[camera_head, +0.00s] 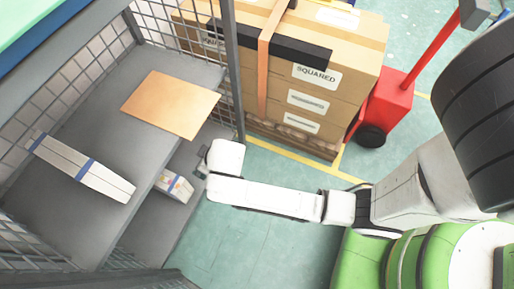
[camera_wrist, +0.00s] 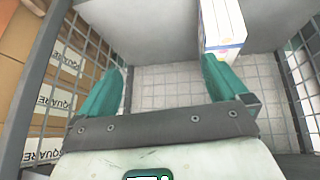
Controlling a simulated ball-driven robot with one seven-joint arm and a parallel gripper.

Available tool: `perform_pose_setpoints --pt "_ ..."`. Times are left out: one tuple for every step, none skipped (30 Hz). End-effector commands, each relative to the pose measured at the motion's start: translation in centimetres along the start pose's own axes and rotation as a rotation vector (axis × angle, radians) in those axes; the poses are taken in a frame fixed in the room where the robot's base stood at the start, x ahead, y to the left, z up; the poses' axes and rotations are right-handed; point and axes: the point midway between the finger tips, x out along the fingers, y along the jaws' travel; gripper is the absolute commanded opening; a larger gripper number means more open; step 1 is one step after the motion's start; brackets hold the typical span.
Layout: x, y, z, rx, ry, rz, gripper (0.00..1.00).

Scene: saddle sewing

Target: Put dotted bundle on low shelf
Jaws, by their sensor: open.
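A short white package with a blue band and small coloured marks (camera_head: 175,185) lies on the low grey shelf (camera_head: 150,222) of the cage rack. I cannot make out dots on it, but it may be the dotted bundle. My gripper (camera_head: 201,170) is at the rack's open side, beside this package; its fingers are mostly hidden in the head view. In the wrist view, my gripper (camera_wrist: 165,75) has its two teal fingers wide apart with nothing between them. A white package (camera_wrist: 222,25) lies just beyond the right fingertip; I cannot tell whether they touch.
A long white package with blue bands (camera_head: 82,168) and a flat tan board (camera_head: 170,103) lie on the upper shelf (camera_head: 85,100). A mesh side and grey post (camera_head: 233,70) stand close by. Stacked cartons (camera_head: 310,85) and a red pallet jack (camera_head: 388,105) are behind. Floor is clear below.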

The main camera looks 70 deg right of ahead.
Motion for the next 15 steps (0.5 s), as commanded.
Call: perform_pose_setpoints --pt "-1.9 2.0 1.9 0.011 -0.064 0.016 1.00" --pt "-3.0 2.8 3.1 0.011 -0.105 0.017 1.00" --pt "-4.5 3.6 4.6 0.009 -0.158 0.015 1.00" --pt "-5.6 4.0 5.7 0.007 -0.196 0.009 1.00" --pt "-6.8 4.3 6.8 0.005 -0.232 0.001 1.00" --pt "-8.2 4.6 8.0 0.002 -0.276 -0.013 1.00" --pt "-9.3 4.7 8.9 0.000 -0.306 -0.024 1.00" --pt "-10.3 4.7 9.7 -0.003 -0.333 -0.037 1.00" --pt "-11.5 4.7 10.6 -0.006 -0.365 -0.053 1.00" --pt "-12.2 4.7 11.1 -0.009 -0.385 -0.065 1.00" --pt "-12.9 4.7 11.6 -0.011 -0.402 -0.074 1.00" --pt "-13.7 4.5 12.1 -0.014 -0.420 -0.087 1.00" --pt "-14.1 4.5 12.4 -0.017 -0.431 -0.095 1.00" --pt "-14.5 4.4 12.6 -0.018 -0.439 -0.101 1.00" --pt "-14.8 4.4 12.9 -0.020 -0.447 -0.107 1.00"
